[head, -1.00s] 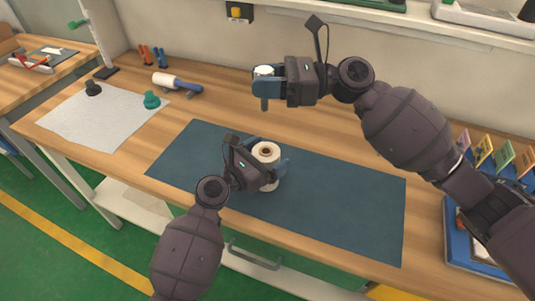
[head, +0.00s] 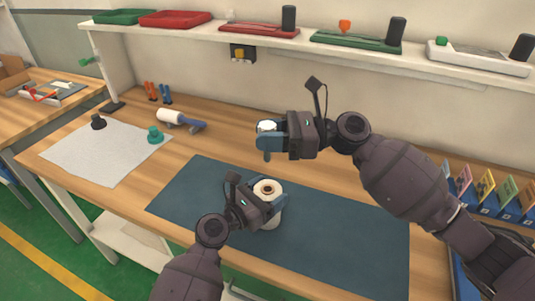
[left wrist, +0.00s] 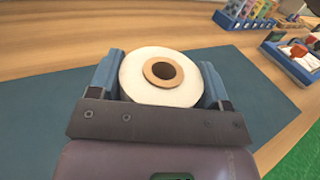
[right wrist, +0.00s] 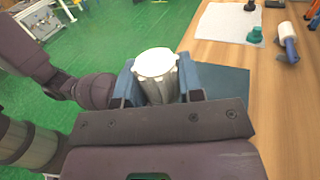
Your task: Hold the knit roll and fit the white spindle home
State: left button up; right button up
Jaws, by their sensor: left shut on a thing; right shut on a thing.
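The knit roll (head: 267,188) is white with a brown core hole and stands upright on the dark blue mat (head: 340,225). My left gripper (head: 266,205) is shut around its sides; the left wrist view shows the roll (left wrist: 134,84) between both fingers, its core hole (left wrist: 163,71) open and empty. My right gripper (head: 268,141) is shut on the white spindle (right wrist: 157,66), held in the air beyond the roll in the head view. The spindle shows a white ribbed body and flat end in the right wrist view. Its lower end is hidden there.
A white cloth (head: 95,158) with a black knob (head: 98,122) and a green knob (head: 155,136) lies at the left. A white roller with a blue handle (head: 187,123) lies behind. A shelf (head: 300,43) with trays runs above. Blue card holders (head: 490,205) stand at the right.

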aim_at(268, 161)
jog(key=shift+s+f, duration=0.1)
jog(key=shift+f, duration=0.75)
jog(key=shift+f, duration=2.9)
jog(key=shift+f, duration=1.7)
jog(key=shift+d+r, duration=0.1)
jog(key=shift+r, duration=0.05)
jog(key=shift+r, duration=1.15)
jog(key=shift+f, duration=0.75)
dwell(0.5)
